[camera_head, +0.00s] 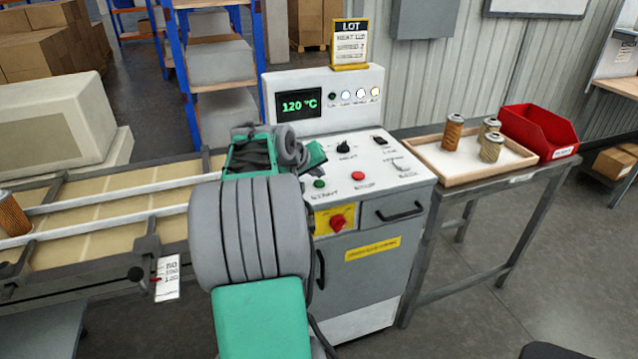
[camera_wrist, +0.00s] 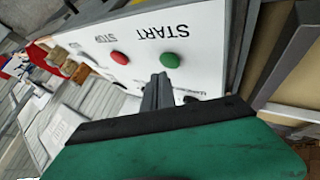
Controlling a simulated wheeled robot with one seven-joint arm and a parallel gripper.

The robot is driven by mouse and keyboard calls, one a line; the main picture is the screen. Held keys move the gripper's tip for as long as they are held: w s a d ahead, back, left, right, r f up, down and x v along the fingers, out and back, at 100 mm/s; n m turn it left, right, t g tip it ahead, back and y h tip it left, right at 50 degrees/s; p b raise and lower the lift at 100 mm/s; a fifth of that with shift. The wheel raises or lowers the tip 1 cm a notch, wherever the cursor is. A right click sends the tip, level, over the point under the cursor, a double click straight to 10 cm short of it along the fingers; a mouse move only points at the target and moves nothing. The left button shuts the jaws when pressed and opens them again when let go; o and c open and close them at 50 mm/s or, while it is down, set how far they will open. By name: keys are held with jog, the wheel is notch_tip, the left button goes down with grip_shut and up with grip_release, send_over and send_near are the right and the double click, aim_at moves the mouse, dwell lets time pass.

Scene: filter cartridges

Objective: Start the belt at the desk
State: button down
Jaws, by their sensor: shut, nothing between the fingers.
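The control desk (camera_head: 385,242) stands in the middle of the head view, with a display reading 120 °C (camera_head: 298,103). The green START button (camera_head: 319,183) and red STOP button (camera_head: 358,175) sit on its sloped top. In the wrist view the green START button (camera_wrist: 170,60) is just beyond my shut, empty gripper (camera_wrist: 160,82), and the red STOP button (camera_wrist: 120,57) is to its left. I cannot tell whether the fingertips touch the panel. In the head view my arm hides the fingertips. The belt (camera_head: 110,200) runs to the left of the desk.
A filter cartridge (camera_head: 13,215) stands on the belt at far left. A wooden tray (camera_head: 440,170) with several cartridges and a red bin (camera_head: 538,132) are on the table at right. A red knob (camera_head: 338,222) is on the desk front. A LOT sign (camera_head: 350,42) stands on top.

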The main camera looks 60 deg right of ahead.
jog(key=shift+f, duration=0.1)
jog(key=shift+f, duration=0.35)
